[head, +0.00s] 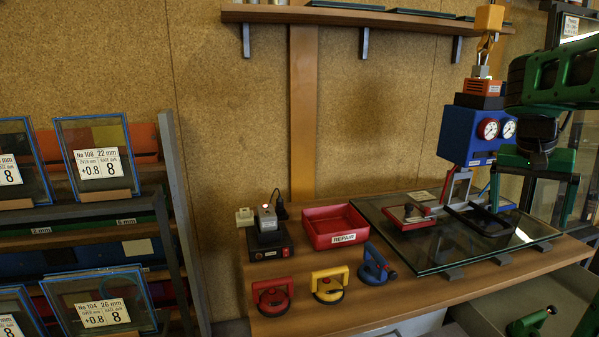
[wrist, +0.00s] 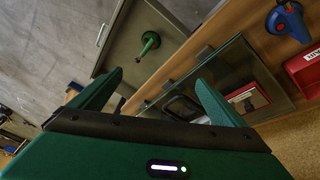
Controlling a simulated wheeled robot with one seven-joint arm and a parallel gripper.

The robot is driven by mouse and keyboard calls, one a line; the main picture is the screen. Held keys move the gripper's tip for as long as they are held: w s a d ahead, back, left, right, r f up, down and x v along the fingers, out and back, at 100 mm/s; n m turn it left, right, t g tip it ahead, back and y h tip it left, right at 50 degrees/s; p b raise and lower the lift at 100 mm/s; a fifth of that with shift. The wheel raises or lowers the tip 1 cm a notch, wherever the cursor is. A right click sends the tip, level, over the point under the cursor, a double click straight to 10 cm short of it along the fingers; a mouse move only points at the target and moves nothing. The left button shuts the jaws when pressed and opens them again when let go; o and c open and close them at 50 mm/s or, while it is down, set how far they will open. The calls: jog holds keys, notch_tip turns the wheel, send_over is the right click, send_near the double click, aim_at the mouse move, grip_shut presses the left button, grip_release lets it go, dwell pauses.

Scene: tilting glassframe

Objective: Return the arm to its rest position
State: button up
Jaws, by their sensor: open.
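My arm (head: 553,80), green and black, is raised at the right of the head view, over the right end of the bench and in front of the blue gauge box. My gripper (wrist: 158,78) shows in the wrist view with its two green fingers spread apart and nothing between them. Beyond the fingers lie the glass pane and an open drawer.
The glass pane (head: 450,250) lies on the bench (head: 385,300) with a black handle-like piece (head: 490,220) on it. A blue box with gauges (head: 465,135) stands behind. An open drawer (wrist: 130,35) holds a green suction cup (wrist: 150,42). A red tray (head: 335,226) sits left.

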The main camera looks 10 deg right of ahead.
jog(key=s+a+f+n+y, duration=0.2)
jog(key=s+a+f, duration=0.5)
jog(key=s+a, duration=0.2)
jog(key=s+a+f+n+y, duration=0.2)
jog(key=s+a+f, duration=0.4)
jog(key=a, duration=0.5)
jog(key=s, duration=0.2)
jog(key=shift+s+f+n+g, duration=0.3)
jog(key=shift+s+f+g, duration=0.05)
jog(key=shift+s+g, duration=0.05)
